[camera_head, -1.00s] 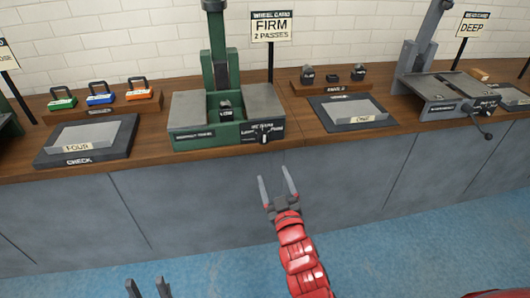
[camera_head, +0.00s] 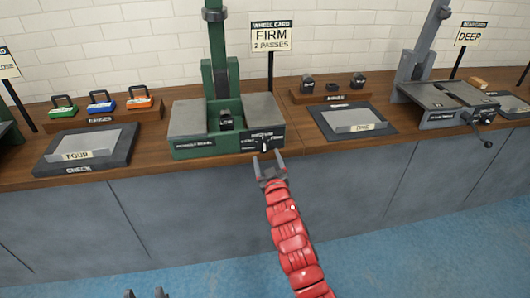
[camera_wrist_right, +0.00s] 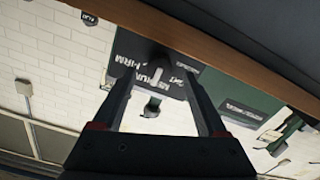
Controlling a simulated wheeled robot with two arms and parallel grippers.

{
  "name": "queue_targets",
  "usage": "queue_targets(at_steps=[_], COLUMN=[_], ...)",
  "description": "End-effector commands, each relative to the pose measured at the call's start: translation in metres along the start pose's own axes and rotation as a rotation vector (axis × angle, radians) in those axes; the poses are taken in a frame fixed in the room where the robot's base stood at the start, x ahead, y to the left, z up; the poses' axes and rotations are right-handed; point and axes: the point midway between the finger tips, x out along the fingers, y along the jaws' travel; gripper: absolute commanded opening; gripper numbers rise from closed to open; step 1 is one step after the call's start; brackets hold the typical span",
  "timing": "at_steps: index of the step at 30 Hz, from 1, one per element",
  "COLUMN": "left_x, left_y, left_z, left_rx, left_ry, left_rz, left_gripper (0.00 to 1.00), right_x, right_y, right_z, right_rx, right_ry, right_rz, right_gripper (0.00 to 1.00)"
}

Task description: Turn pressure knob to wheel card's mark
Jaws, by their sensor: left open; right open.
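The pressure knob (camera_head: 265,147) is a small dark knob with a pale mark on the front panel of the green machine (camera_head: 193,151). Its exact setting is too small to read in the head view. The wheel card (camera_head: 271,37) stands behind the machine and reads FIRM, 2 PASSES. My right gripper (camera_head: 268,158) is open and empty, its fingertips just below and in front of the knob. In the right wrist view the open fingers (camera_wrist_right: 162,88) frame the dark panel (camera_wrist_right: 135,48), lettered MEDIUM and FIRM. My left gripper (camera_head: 146,293) is open at the bottom edge, far from the machine.
Coloured handled blocks (camera_head: 100,103) stand behind on the left. A grey machine (camera_head: 440,120) stands further right. The floor in front is clear.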

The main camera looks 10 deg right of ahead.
Motion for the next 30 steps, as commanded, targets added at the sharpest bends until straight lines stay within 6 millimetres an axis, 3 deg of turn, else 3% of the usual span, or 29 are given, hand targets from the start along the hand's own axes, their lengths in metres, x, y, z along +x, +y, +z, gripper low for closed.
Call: queue_targets(at_steps=[9,20,30], left_x=[0.001,0.001,0.001], left_y=[0.000,0.000,0.000], left_z=[0.000,0.000,0.000], left_rx=[0.000,0.000,0.000], left_ry=[0.000,0.000,0.000], left_rz=[0.000,0.000,0.000], left_gripper=[0.50,0.50,0.50], right_x=[0.032,0.035,0.035], right_y=[0.001,0.000,0.000], right_z=[-0.002,-0.001,-0.001], right_rx=[0.000,0.000,0.000], right_ry=[0.003,0.002,0.003], right_rz=[0.001,0.000,0.000], right_gripper=[0.75,0.75,0.14])
